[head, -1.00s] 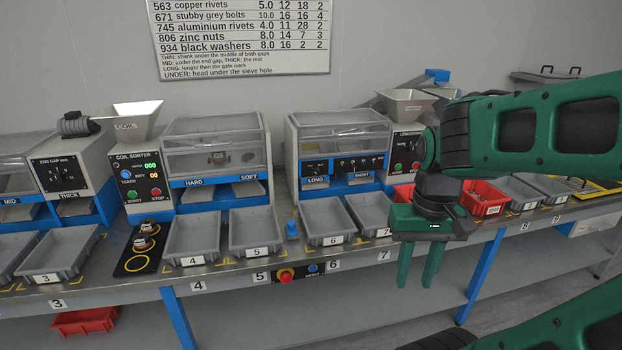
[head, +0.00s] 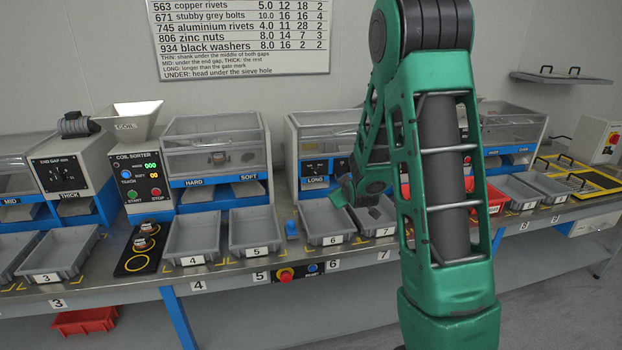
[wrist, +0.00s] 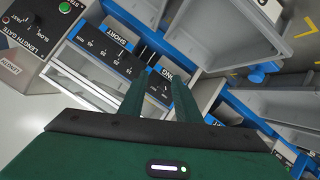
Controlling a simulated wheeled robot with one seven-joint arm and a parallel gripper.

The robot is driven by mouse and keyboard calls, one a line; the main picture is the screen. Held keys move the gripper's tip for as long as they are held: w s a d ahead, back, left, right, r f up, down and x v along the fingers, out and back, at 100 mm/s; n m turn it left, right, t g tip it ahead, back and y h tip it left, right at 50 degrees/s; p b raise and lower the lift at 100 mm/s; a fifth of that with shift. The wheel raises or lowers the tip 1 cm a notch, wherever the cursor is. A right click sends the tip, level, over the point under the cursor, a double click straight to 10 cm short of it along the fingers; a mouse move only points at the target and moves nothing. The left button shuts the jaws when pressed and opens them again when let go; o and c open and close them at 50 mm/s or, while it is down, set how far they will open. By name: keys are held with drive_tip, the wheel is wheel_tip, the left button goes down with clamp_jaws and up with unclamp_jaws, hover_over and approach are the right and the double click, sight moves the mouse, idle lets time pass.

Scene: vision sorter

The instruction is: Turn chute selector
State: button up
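The length-gate sorter (head: 310,150), with its LONG label, stands behind tray 6 in the head view. My arm covers its right part. In the wrist view its black panel (wrist: 98,50) carries several small markings or controls, above a blue strip with LONG and SHORT labels. I cannot tell for sure which part is the chute selector. My gripper (wrist: 158,79) points at this panel and strip, with its two fingers apart and nothing seen between them. I cannot tell whether they touch the panel. In the head view my gripper is small and partly hidden, near the sorter's front.
Tray 6 (head: 325,222) and tray 5 (head: 252,231) stand on the bench front. The coil sorter (head: 140,178) stands to the left. A grey box (wrist: 42,38) with a green button is beside the panel.

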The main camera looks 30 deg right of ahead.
sight(315, 173)
drive_tip(key=w+f+n+t, duration=0.1)
drive_tip(key=w+t, duration=0.1)
drive_tip(key=w, duration=0.4)
drive_tip(key=w+f+n+t, duration=0.1)
drive_tip(key=w+t, duration=0.1)
drive_tip(key=w, duration=0.3)
drive_tip(key=w+f+n+t, duration=0.1)
drive_tip(key=w+t, duration=0.1)
drive_tip(key=w, duration=0.4)
drive_tip(key=shift+w+d, duration=0.3)
drive_tip(key=shift+w, duration=0.05)
drive_tip(key=shift+c, duration=0.2)
